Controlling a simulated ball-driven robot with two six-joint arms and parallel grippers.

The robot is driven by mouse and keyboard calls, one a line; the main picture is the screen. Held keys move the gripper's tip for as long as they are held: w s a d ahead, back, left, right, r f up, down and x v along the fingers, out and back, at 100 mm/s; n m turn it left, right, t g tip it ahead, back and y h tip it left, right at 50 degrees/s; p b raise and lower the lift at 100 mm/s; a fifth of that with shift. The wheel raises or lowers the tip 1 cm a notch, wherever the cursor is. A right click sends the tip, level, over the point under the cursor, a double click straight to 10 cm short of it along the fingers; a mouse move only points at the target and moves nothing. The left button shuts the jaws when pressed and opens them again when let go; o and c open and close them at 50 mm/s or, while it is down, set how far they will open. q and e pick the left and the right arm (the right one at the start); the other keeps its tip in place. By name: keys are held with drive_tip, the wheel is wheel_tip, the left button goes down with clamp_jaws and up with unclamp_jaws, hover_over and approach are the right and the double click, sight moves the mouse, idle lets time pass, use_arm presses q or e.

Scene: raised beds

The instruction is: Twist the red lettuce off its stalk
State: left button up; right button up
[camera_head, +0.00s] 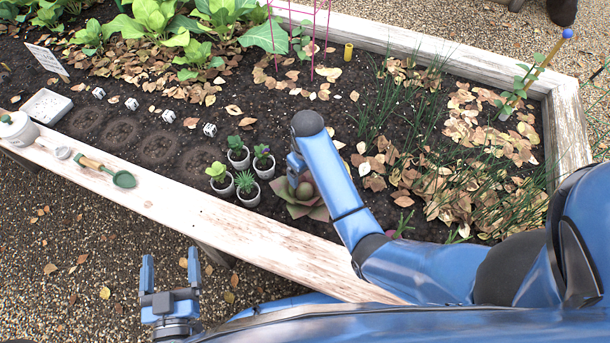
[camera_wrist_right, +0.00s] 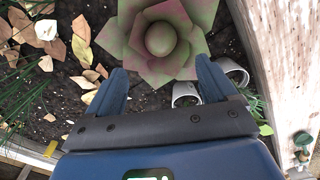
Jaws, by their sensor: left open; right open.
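The red lettuce (camera_head: 299,209) is a rosette of broad green and dull-red leaves around a round brownish heart, in the bed close to the front plank. In the right wrist view the lettuce (camera_wrist_right: 135,40) fills the top middle, just beyond my fingertips. Its stalk is hidden under the leaves. My right gripper (camera_head: 294,163) is beside the lettuce in the head view, partly hidden by my arm. In the right wrist view my right gripper (camera_wrist_right: 160,72) is open, with nothing clearly between its fingers. My left gripper (camera_head: 170,262) is open and empty over the gravel outside the bed.
The wooden front plank (camera_head: 230,225) carries a green trowel (camera_head: 122,179) and a watering can (camera_head: 18,128). Dry leaves and grassy shoots (camera_head: 380,100) lie right. A staked plant (camera_head: 530,78) rises far right.

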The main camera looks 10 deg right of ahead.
sight(305, 187)
drive_tip(key=shift+a+f, duration=0.1)
drive_tip(key=shift+f, duration=0.2)
wheel_tip(305, 187, down, 10)
drive_tip(key=b, duration=0.4)
drive_tip(key=shift+b, duration=0.3)
drive_tip(key=c, duration=1.3)
drive_tip(key=shift+n, duration=1.2)
drive_tip(key=shift+n, duration=1.1)
drive_tip(key=shift+n, duration=0.3)
drive_tip(key=shift+n, duration=0.9)
